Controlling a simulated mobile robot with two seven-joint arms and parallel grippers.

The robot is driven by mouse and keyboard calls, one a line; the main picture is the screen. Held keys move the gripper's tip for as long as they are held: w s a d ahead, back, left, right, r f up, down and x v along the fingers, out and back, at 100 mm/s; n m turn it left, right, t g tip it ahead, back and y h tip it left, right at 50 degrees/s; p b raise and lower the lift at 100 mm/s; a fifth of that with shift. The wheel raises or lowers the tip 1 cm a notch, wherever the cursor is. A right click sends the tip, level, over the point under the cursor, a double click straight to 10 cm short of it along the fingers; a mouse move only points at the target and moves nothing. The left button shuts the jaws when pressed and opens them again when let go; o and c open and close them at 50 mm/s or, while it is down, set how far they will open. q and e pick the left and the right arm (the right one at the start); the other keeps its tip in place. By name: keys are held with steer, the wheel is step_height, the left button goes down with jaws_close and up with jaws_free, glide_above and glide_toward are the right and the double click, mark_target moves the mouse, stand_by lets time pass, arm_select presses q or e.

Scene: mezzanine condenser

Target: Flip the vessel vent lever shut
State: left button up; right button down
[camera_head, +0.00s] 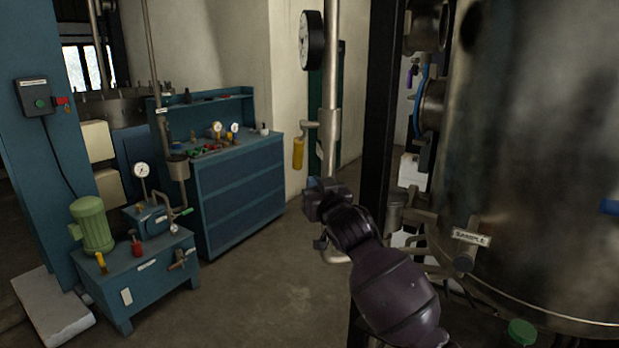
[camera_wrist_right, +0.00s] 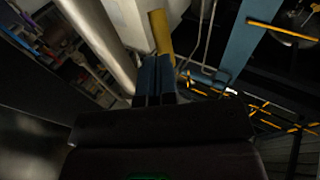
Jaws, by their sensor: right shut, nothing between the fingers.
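The vent lever is a yellow-sleeved handle (camera_head: 298,153) that hangs down from a small valve on a vertical metal pipe (camera_head: 330,75) in the head view. My right gripper (camera_head: 318,199) is below and slightly right of the handle, in front of the pipe's lower part. In the right wrist view, the yellow handle (camera_wrist_right: 159,32) stands just beyond the tips of my shut, empty fingers (camera_wrist_right: 156,62). I cannot tell whether they touch it. The pipe (camera_wrist_right: 98,40) runs along the left there. My left gripper is not in view.
A round gauge (camera_head: 311,40) sits high on the pipe. A large steel vessel (camera_head: 540,160) with a sample label and a dark post (camera_head: 379,100) stand at the right. A blue cabinet (camera_head: 240,185) and a pump bench (camera_head: 150,275) stand left. Floor between is clear.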

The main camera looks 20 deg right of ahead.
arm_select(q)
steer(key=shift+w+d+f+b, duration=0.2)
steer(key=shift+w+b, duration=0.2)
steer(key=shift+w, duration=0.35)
arm_select(e)
steer(key=s+f, duration=0.3)
steer(key=s, duration=0.3)
steer(key=shift+d+f, duration=0.15)
steer(key=shift+d, duration=0.25)
